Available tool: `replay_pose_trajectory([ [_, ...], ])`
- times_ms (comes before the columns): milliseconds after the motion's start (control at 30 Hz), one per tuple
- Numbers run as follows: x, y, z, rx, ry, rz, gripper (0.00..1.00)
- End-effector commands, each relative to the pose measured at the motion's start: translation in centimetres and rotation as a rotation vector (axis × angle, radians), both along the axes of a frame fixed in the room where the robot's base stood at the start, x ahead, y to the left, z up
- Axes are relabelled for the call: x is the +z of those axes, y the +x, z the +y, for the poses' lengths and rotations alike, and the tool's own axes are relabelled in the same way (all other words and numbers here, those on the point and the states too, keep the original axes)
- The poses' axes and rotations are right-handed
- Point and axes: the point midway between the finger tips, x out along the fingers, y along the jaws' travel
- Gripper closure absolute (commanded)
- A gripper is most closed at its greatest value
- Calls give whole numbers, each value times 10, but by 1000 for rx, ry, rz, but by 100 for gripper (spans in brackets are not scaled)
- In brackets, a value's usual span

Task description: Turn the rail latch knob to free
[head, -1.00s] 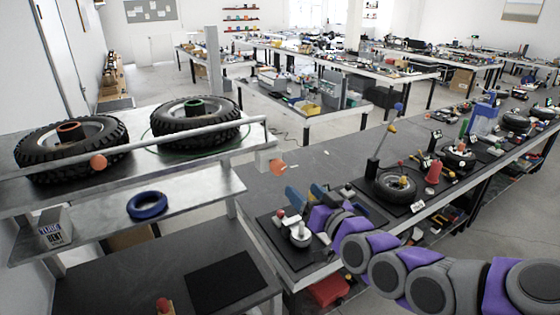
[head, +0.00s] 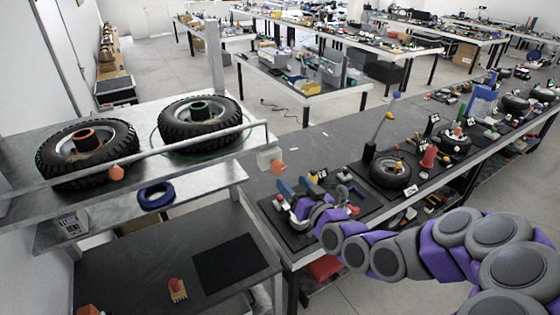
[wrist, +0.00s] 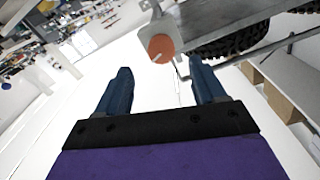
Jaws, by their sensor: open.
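The rail latch knob (head: 277,167) is a round orange knob on a pale block at the right end of the metal rail (head: 190,143). In the wrist view the knob (wrist: 161,47) has a thin pale line on its face and sits just beyond and between the fingertips. My gripper (head: 294,184) is open with blue fingers, just below and right of the knob in the head view. In the wrist view my gripper (wrist: 160,68) has nothing between its fingers.
A second orange knob (head: 117,172) is at the rail's left part. Two tyres (head: 200,122) lie on the shelf behind the rail. A blue ring (head: 156,195) lies on the lower shelf. A long bench (head: 335,155) with parts runs to the right.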

Motion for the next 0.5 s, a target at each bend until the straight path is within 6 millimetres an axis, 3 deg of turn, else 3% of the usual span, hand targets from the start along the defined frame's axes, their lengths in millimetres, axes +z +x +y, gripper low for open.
replay_pose_trajectory([
  [500, 2, 53, 38, 2, -1, 0, 31],
])
